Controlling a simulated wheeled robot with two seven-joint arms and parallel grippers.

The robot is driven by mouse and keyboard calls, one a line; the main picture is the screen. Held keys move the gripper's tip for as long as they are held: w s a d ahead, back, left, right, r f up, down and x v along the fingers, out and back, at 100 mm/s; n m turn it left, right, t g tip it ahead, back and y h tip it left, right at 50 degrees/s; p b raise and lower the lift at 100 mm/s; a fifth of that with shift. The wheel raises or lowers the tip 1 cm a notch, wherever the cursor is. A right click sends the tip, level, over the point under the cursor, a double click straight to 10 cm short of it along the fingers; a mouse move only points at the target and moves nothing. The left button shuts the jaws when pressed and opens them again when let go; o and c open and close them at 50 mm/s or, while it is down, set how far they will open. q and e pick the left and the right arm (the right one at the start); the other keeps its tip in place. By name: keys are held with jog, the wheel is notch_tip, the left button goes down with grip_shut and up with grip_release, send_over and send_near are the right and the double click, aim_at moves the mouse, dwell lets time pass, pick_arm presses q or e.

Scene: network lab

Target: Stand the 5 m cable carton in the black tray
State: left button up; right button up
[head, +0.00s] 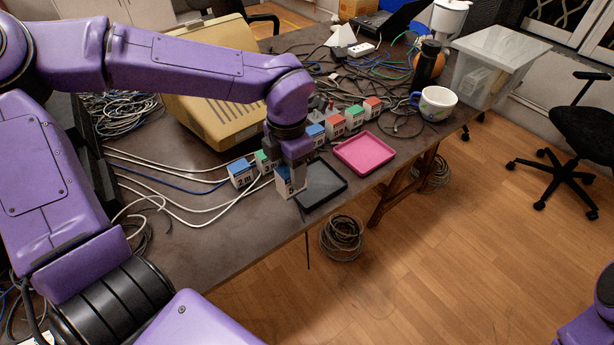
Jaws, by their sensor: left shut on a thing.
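My left gripper (291,165) points down at the front edge of the table and is shut on a small white carton (288,188). The gripper covers the carton's top, and its label is too small to read surely. The carton is upright, at the left end of the black tray (325,187); I cannot tell whether it is over the tray's rim or beside it, or whether it touches anything below. The visible part of the black tray is empty. My right gripper is out of view.
A carton marked 2 m (240,173) and a green-topped carton (263,161) stand left of the gripper. Several more cartons (335,126) stand behind the trays. An empty pink tray (364,153) lies right of the black one. A mug (436,103) and loose cables are further back.

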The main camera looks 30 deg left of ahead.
pick_arm(q)
jog(key=w+a+f+p, duration=0.1)
jog(key=w+a+f, duration=0.1)
jog(key=w+f, duration=0.1)
jog(key=w+a+f+p, duration=0.1)
jog(key=w+a+f, duration=0.1)
jog(key=w+f, duration=0.2)
jog(key=w+a+f+p, duration=0.1)
jog(key=w+a+f, duration=0.1)
jog(key=w+f, duration=0.1)
jog(key=shift+w+a+f, duration=0.1)
jog(key=shift+w+f, duration=0.25)
jog(key=shift+f, duration=0.75)
jog(key=shift+f, duration=0.1)
jog(key=shift+f, duration=0.15)
jog(key=o, duration=1.1)
jog(key=shift+o, duration=0.2)
